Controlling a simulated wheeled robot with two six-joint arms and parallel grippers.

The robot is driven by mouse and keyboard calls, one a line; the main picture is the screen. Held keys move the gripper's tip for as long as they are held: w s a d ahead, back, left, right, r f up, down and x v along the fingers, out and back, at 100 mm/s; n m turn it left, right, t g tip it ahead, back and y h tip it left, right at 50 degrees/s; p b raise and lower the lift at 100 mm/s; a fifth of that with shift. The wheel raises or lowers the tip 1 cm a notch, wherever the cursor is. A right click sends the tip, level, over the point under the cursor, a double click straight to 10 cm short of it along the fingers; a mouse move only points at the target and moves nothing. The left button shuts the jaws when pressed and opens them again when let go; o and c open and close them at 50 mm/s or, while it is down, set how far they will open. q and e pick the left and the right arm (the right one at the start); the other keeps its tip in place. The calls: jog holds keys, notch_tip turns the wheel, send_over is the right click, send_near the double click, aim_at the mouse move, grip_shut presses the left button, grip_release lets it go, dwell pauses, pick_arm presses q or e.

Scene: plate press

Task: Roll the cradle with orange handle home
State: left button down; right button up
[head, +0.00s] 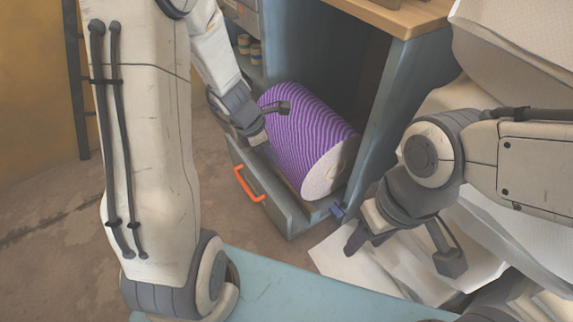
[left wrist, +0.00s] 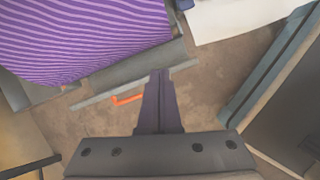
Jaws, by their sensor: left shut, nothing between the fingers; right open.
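The cradle (head: 290,222) is a grey tray with an orange handle (head: 248,184) on its front. It stands partly out of the open bay of a blue-grey bench (head: 385,130) and carries a purple striped roll (head: 305,135) with a pale end. My left gripper (head: 257,140) is shut and empty, above the cradle's front side, close to the roll and apart from the handle. In the left wrist view the shut fingers (left wrist: 158,78) point past the handle (left wrist: 128,99), near the cradle's edge (left wrist: 125,82). My right gripper (head: 362,238) is open and empty, right of the cradle.
The bench has a wooden top (head: 400,15). A small blue piece (head: 338,211) shows at the cradle's right corner. White sheets (head: 345,262) lie right of the cradle, and a light-blue surface (head: 290,290) is in front. Bare floor (head: 60,235) is free at left.

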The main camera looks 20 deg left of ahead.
pick_arm(q)
jog(key=shift+w+d+f+n+b, duration=0.15)
jog(key=shift+w+f+n+b, duration=0.4)
jog(key=shift+w+f+b, duration=1.05)
jog(key=shift+w+d+f+n+b, duration=0.1)
jog(key=shift+w+f+n+b, duration=0.65)
jog(key=shift+f, duration=1.7)
jog(key=shift+w+d+f+n+b, duration=0.25)
jog(key=shift+w+f+b, duration=0.6)
jog(key=shift+f+b, duration=0.9)
jog(key=shift+a+f+p, duration=0.1)
jog(key=shift+f+p, duration=0.2)
jog(key=shift+p, duration=0.05)
